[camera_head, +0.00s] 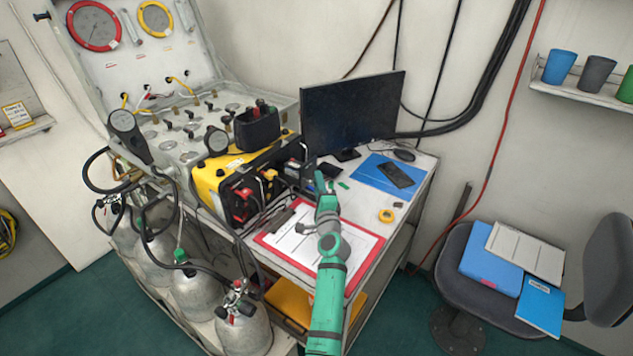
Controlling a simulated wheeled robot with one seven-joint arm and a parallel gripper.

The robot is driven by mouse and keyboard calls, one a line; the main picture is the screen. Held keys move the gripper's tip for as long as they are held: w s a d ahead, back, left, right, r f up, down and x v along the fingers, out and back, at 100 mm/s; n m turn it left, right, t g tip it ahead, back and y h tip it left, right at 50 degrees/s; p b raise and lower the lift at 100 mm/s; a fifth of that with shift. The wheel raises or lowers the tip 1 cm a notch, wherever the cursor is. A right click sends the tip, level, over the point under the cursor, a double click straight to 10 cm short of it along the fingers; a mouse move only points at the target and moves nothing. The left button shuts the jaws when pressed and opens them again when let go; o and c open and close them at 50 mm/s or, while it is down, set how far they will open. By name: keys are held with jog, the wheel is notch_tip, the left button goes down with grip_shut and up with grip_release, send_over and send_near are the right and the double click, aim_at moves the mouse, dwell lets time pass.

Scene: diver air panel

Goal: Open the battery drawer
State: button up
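A yellow and black equipment case (208,182) stands on the desk, left of centre. Its dark front panel (270,180) carries red and black parts, cables and a grey block (293,170) near its right end. I cannot tell which part of this front is the battery drawer, or whether it is open. My green arm reaches up from the bottom centre over the clipboard. My gripper (327,196) is just right of the case's front, close to its right end. Its fingers are too small to tell open from shut, and I see nothing clearly held in it.
A red clipboard (364,262) with white paper lies under my arm. A monitor (352,108) stands behind the gripper. Grey cylinders (196,295) with hoses stand at left, a chair (470,250) at right.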

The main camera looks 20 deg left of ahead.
jog(key=shift+o, duration=1)
jog(key=shift+a, duration=0.1)
jog(key=v, duration=1)
jog(key=shift+s, duration=0.35)
jog(key=shift+d+f, duration=0.1)
jog(key=shift+d, duration=0.15)
